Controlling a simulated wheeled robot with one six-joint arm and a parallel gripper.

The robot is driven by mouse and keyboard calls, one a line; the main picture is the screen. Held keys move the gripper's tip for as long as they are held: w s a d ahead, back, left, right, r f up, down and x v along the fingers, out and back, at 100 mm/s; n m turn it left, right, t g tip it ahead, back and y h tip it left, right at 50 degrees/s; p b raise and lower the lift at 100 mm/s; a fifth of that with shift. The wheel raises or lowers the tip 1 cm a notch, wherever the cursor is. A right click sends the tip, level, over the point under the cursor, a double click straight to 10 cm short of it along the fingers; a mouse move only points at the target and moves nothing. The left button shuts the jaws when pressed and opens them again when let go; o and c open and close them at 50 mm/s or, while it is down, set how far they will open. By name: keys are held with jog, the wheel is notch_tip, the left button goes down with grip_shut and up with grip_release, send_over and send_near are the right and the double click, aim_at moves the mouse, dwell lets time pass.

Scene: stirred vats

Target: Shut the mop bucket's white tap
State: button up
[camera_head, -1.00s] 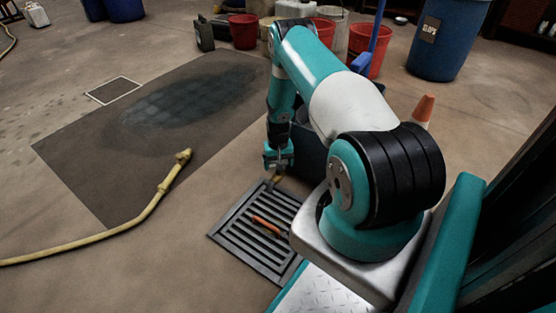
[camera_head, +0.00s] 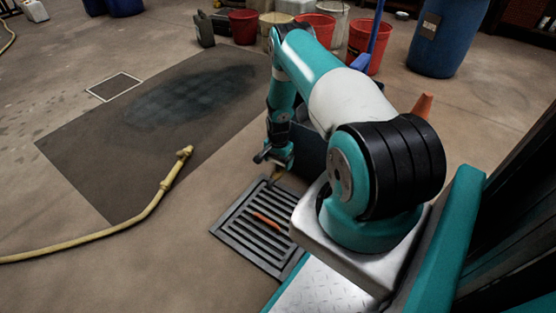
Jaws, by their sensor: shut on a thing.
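The mop bucket (camera_head: 312,153) is a dark blue-grey tub beside the floor grate, largely hidden behind my arm. My gripper (camera_head: 273,162) is at the bucket's left, near side, low over the far end of the grate. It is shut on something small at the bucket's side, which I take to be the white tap. The tap itself is hidden by the gripper and too small to make out. A small yellowish-brown bit shows just below the gripper; I cannot tell what it is.
A slotted floor grate (camera_head: 240,238) with an orange-red object (camera_head: 267,221) on it lies in front. A yellow hose (camera_head: 125,226) runs at left, reaching a dark mat (camera_head: 90,165). An orange cone (camera_head: 424,105) and blue barrel (camera_head: 446,40) stand behind my arm.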

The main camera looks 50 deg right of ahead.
jog(key=shift+m, duration=0.4)
jog(key=o, duration=0.7)
jog(key=shift+o, duration=0.2)
notch_tip(320, 180, up, 17)
jog(key=p, duration=0.7)
jog(key=shift+r, duration=0.2)
